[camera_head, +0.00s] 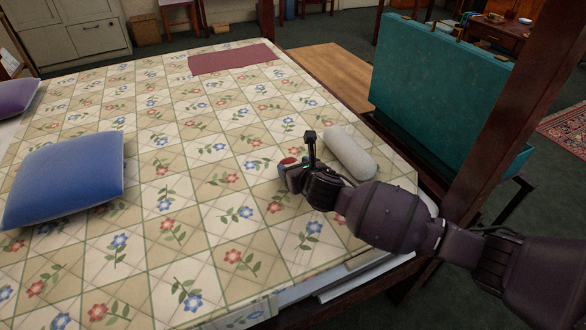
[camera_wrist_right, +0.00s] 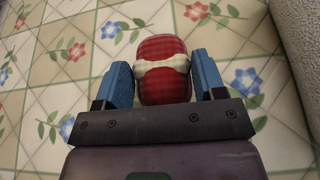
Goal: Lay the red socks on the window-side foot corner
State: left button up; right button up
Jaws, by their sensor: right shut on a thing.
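My right gripper (camera_head: 290,165) is low over the floral bedspread (camera_head: 160,185), towards the bed's right side. In the right wrist view its blue fingers (camera_wrist_right: 164,80) are on either side of the red socks (camera_wrist_right: 162,88), a rolled red checked bundle with a pale band around the middle. The gripper is shut on the socks. In the head view only a small red part of the socks (camera_head: 288,161) shows beside the fingers. I cannot tell whether the socks touch the bedspread. My left gripper is not in view.
A pale bolster (camera_head: 350,152) lies close to the right of my gripper. A blue cushion (camera_head: 66,180) is at left, and a folded maroon cloth (camera_head: 232,60) at the far end. A teal upright case (camera_head: 440,90) and a dark post (camera_head: 510,120) stand right of the bed.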

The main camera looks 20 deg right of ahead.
jog(key=shift+r, duration=0.1)
jog(key=o, duration=0.9)
